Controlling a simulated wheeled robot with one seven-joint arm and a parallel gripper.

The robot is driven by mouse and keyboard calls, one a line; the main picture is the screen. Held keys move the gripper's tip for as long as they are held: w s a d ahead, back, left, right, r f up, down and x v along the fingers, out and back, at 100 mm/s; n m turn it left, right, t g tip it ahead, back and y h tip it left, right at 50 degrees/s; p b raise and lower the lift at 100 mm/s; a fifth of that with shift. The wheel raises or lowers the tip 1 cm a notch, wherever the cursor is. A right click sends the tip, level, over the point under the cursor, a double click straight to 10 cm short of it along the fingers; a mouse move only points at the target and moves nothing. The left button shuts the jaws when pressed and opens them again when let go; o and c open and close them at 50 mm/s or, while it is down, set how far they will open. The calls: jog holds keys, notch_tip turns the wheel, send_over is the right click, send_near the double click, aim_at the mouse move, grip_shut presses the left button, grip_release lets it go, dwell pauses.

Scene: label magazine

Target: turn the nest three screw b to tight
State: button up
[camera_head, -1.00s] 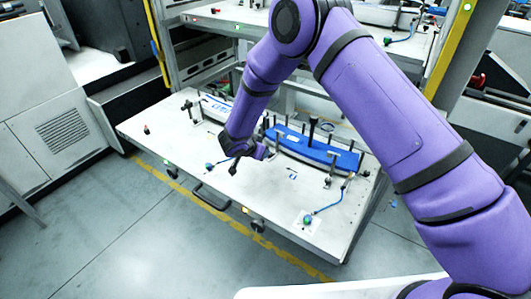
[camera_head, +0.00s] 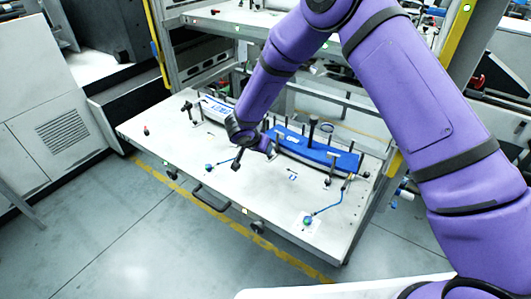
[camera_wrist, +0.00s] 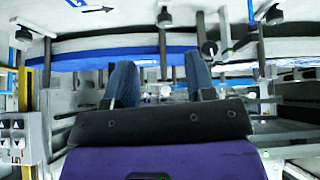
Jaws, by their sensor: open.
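Two long curved blue-and-white fixtures lie along the drawer top, one at the left (camera_head: 217,108) and one at the right (camera_head: 335,157). Dark posts and knobs stand around them. A blue strip (camera_wrist: 90,60) crosses the wrist view, with a dark round knob on a stem (camera_wrist: 208,48) in front of it and another knob (camera_wrist: 165,17) near the top middle. I cannot tell which is nest three screw b. My gripper (camera_wrist: 160,68) is open, its two blue-grey fingers apart with nothing held between them. In the head view my arm's end is above the drawer, near the gap between the fixtures.
The white drawer top (camera_head: 240,195) is pulled out, with clear room toward its front. A green button with a blue cable (camera_head: 308,220) is at front right. A yellow frame post (camera_head: 455,45) stands at the right.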

jog(key=w+d+f+n+y, duration=0.1)
jog(key=f, duration=0.1)
jog(key=w+d+f+n+g+y, duration=0.1)
jog(key=w+f, duration=0.1)
jog(key=f, duration=0.1)
jog(key=w+d+f+n+y, duration=0.1)
jog(key=w+f, duration=0.1)
jog(key=shift+w+d+f, duration=0.15)
jog(key=shift+f, duration=0.2)
dwell(0.4)
jog(key=shift+c, duration=0.4)
jog(key=c, duration=0.8)
jog(key=m+h, duration=0.1)
jog(key=m, duration=0.3)
jog(key=shift+m+g+h, duration=0.3)
jog(key=shift+g+h, duration=0.1)
jog(key=shift+c, duration=0.2)
